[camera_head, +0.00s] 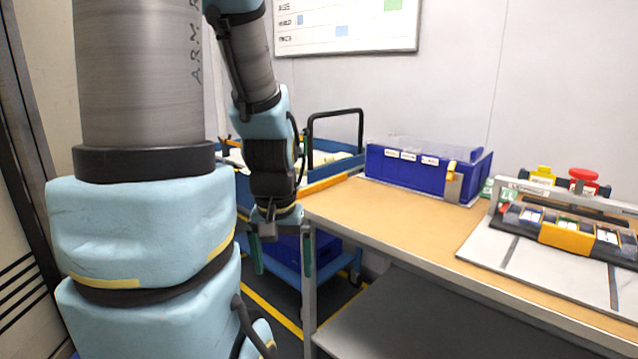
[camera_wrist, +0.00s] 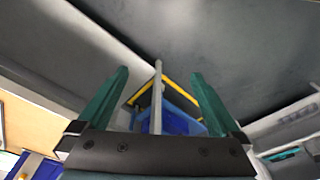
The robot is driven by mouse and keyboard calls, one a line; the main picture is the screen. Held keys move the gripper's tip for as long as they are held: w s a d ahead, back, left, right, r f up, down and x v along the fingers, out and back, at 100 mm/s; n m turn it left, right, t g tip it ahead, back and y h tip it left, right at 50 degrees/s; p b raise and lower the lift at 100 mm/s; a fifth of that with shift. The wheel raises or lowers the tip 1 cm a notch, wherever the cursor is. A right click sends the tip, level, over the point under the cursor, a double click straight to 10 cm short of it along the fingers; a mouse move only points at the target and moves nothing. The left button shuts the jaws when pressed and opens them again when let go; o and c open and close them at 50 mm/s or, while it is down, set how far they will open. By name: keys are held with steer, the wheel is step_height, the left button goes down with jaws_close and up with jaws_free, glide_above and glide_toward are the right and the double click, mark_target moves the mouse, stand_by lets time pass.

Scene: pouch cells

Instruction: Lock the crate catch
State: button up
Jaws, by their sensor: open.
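The blue crate (camera_head: 415,175) stands at the back of the bench, with a clear lid and white labels along its front. A yellow-orange catch (camera_head: 450,170) sits at the right end of its front, above a grey plate. I cannot tell whether the catch is locked. My gripper (camera_head: 282,262) points down off the bench's left end, well left of the crate and lower than the bench top. In the wrist view, its two green fingers (camera_wrist: 160,95) are apart with nothing held. A grey post shows between them, with blue and yellow beyond.
The wooden bench top (camera_head: 400,215) is clear in front of the crate. A fixture with an orange block (camera_head: 565,235) stands at right, with a red button (camera_head: 583,174) behind. A blue cart with a black handle (camera_head: 336,113) is behind my arm. The bench's left edge and leg are close to my gripper.

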step_height(320, 180, up, 7)
steer(key=p, duration=0.5)
steer(key=shift+f, duration=0.2)
